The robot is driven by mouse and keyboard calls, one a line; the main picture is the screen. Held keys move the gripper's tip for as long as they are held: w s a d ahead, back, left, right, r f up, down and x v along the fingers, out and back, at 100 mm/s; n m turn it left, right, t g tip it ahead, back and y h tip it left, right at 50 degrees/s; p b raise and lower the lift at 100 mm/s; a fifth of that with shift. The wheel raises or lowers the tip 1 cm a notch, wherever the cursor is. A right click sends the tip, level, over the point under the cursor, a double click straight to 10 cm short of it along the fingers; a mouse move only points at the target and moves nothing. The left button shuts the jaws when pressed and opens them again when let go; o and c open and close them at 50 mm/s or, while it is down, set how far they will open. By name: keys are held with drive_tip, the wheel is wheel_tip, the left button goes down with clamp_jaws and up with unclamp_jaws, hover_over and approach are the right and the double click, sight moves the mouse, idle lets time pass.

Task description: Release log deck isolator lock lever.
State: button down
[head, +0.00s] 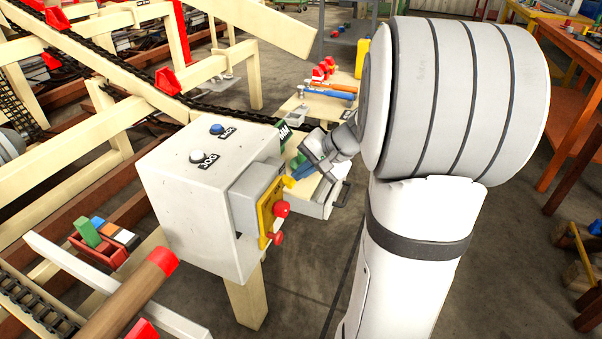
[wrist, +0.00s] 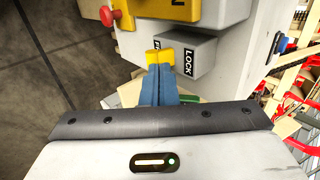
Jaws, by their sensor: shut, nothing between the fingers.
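The isolator is a grey housing (head: 249,196) on the side of a pale control cabinet (head: 188,218), with a yellow plate (head: 267,212) and red knobs (head: 281,209). In the wrist view, a grey block (wrist: 193,55) below the yellow plate (wrist: 165,9) carries a LOCK label (wrist: 188,62) and a second, partly covered label (wrist: 156,44). My gripper (head: 289,181), blue with yellow tips, is shut and empty beside the housing. In the wrist view its tips (wrist: 158,57) lie in front of the block; contact cannot be told. I cannot make out the lock lever, perhaps hidden by the tips.
The cabinet top has a blue button (head: 216,129) and a white button (head: 197,156). A red bin (head: 98,250) of coloured blocks sits at left. Behind my gripper stands a bench with tools (head: 328,92). Chains and pale beams fill the left. Floor is open at lower middle.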

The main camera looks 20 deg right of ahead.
drive_tip(key=shift+r, duration=0.35)
drive_tip(key=s+d+f+p+v, duration=0.1)
drive_tip(key=f+p+v, duration=0.1)
drive_tip(key=v, duration=1.1)
drive_tip(key=shift+s+d+r+p, duration=0.3)
drive_tip(key=shift+s+d+p, duration=0.15)
drive_tip(key=shift+p, duration=0.3)
drive_tip(key=shift+a, duration=0.1)
